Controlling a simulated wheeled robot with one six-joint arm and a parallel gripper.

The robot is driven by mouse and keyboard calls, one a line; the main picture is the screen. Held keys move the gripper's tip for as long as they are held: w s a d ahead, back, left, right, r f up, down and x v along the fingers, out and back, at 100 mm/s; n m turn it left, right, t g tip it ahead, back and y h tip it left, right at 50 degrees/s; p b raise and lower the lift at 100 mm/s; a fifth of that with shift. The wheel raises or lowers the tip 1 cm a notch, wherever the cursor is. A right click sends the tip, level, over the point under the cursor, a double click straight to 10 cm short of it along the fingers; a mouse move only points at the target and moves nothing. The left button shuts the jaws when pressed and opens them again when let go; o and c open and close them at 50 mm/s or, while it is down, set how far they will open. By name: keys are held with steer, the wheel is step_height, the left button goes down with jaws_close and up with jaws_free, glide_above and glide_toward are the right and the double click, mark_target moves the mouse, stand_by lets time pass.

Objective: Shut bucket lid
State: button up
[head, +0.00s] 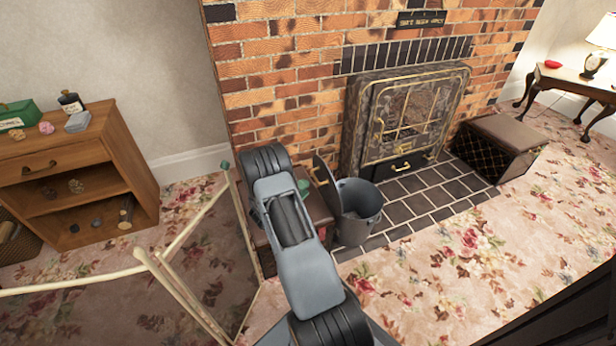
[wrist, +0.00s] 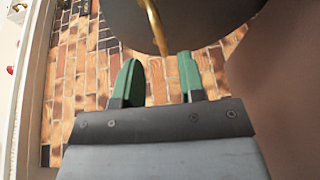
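The grey metal bucket (head: 357,215) stands upright on the dark tiled hearth edge in the head view. Its round lid (head: 324,170) is open, standing steeply tilted at the bucket's left side. My gripper (head: 303,187) is just left of the lid, mostly hidden behind my arm. In the wrist view my gripper (wrist: 157,65) has two green fingers spread apart. The dark underside or face of a disc, apparently the lid (wrist: 185,18), fills the top. A brass rod (wrist: 155,45) runs between the fingers, with gaps visible on both sides.
A brown box-like seat (head: 285,230) lies under my arm, left of the bucket. The fireplace (head: 405,115) is behind the bucket. A folding screen (head: 205,265) and a wooden shelf (head: 70,175) stand left. Flowered carpet (head: 470,250) is clear at right.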

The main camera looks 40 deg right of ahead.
mark_target(316, 179)
steer(key=d+b, duration=0.2)
steer(key=d, duration=0.5)
steer(key=shift+d+f, duration=0.15)
steer(key=shift+f, duration=0.05)
steer(key=shift+w, duration=0.1)
jaws_close()
